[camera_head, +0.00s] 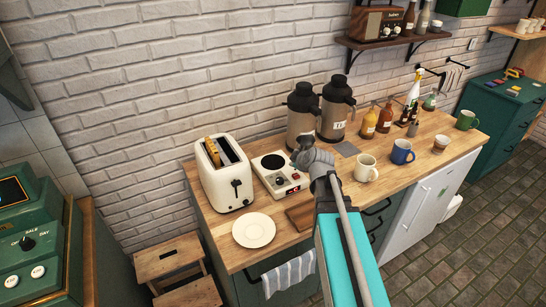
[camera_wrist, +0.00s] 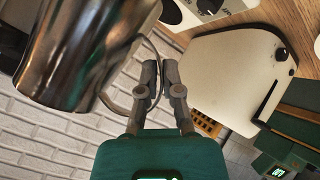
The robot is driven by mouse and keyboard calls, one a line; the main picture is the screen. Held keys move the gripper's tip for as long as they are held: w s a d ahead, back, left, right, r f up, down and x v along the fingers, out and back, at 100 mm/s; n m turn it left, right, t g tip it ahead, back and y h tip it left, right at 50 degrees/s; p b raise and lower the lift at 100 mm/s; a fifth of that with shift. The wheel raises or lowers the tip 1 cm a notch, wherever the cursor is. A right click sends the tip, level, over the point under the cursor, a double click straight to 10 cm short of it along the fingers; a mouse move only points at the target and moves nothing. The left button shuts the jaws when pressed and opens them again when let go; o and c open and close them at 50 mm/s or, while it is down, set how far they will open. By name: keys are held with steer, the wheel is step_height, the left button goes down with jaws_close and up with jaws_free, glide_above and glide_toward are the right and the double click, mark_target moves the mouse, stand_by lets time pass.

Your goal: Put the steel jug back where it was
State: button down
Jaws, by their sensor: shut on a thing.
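The steel jug (camera_wrist: 78,50) shows large and shiny at the upper left of the wrist view, partly cut off by the frame. Its thin handle runs to the fingertips of my gripper (camera_wrist: 152,78), which is shut on it. In the head view my gripper (camera_head: 303,148) is above the counter, by the hot plate and in front of the flasks. I cannot make out the jug clearly there; my arm and wrist hide part of that area. The frames do not show where the jug stood before.
The counter holds a cream toaster (camera_head: 226,180), a hot plate (camera_head: 268,178), two flasks (camera_head: 335,112), a white plate (camera_head: 254,230) and a wooden board (camera_head: 298,217). A grey mat (camera_head: 346,149) lies bare. Cream (camera_head: 366,169) and blue (camera_head: 401,152) mugs stand to the right.

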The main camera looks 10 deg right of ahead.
steer(key=s+a+r+n+g+y+p, duration=0.1)
steer(key=s+a+r+n+y+p, duration=0.2)
steer(key=a+r, duration=0.3)
steer(key=shift+s+a+n+y+p, duration=0.35)
steer(key=shift+a+n+p, duration=0.2)
steer(key=shift+n+p, duration=0.2)
steer(key=shift+w+f, duration=0.1)
steer(key=shift+w, duration=0.05)
steer(key=w+f+b, duration=0.9)
steer(key=w, duration=0.4)
steer(key=shift+a, duration=0.2)
steer(key=shift+w+f+b, duration=0.5)
steer(key=shift+f+b, duration=0.15)
steer(key=shift+s+f+b, duration=0.1)
steer(key=shift+f+b, duration=1.25)
